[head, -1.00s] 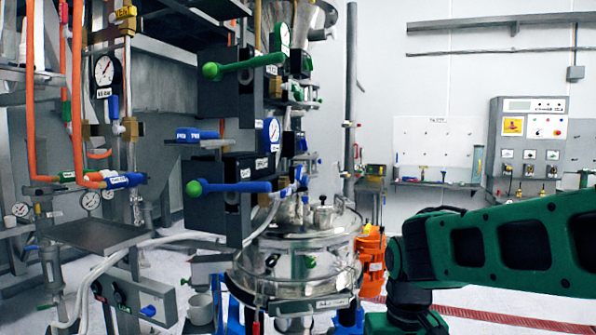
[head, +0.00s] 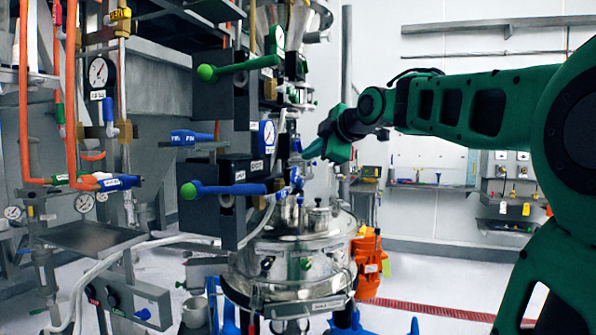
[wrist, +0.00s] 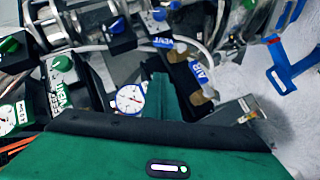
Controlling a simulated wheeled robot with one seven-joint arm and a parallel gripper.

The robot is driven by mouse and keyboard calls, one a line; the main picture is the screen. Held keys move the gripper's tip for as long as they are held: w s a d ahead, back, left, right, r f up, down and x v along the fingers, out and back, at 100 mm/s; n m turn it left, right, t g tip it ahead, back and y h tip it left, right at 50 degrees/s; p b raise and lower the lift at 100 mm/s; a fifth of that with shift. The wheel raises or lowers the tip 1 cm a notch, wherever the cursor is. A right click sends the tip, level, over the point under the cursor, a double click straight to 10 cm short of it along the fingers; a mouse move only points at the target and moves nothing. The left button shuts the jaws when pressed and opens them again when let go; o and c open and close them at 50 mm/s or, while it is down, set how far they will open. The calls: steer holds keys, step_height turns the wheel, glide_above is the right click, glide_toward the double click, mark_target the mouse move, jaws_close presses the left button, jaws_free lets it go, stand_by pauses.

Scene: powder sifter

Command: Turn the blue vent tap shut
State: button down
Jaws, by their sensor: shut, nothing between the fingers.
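A small blue tap (wrist: 160,12) shows near the top of the wrist view, beside a white label reading VENT (wrist: 163,42). In the head view small blue fittings (head: 296,175) sit behind the grey valve boxes, above the steel vessel; I cannot tell which of them is this tap. My gripper (head: 314,150) is in the air above the vessel, to the right of the valve column. Its fingers are shut and empty; in the wrist view (wrist: 160,88) they point up the picture toward the VENT label, apart from the blue tap as far as I can see.
A blue lever with a green ball (head: 230,188) and a green lever (head: 238,67) stick out left from the valve boxes. The steel vessel (head: 300,250) stands below my gripper. Gauges (wrist: 130,99), hoses and a blue AIR label (wrist: 200,73) crowd close around the fingers.

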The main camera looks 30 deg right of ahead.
glide_toward(297, 169)
steer(key=w+a+f, duration=0.1)
steer(key=w+a, duration=0.3)
steer(key=shift+w+d+f, duration=0.4)
steer(key=shift+d+f, duration=0.15)
steer(key=shift+d, duration=0.05)
steer(key=shift+w+d+f, duration=0.45)
steer(key=shift+d+f, duration=0.05)
steer(key=shift+d, duration=0.15)
steer(key=shift+a, duration=0.2)
steer(key=shift+w+d, duration=0.1)
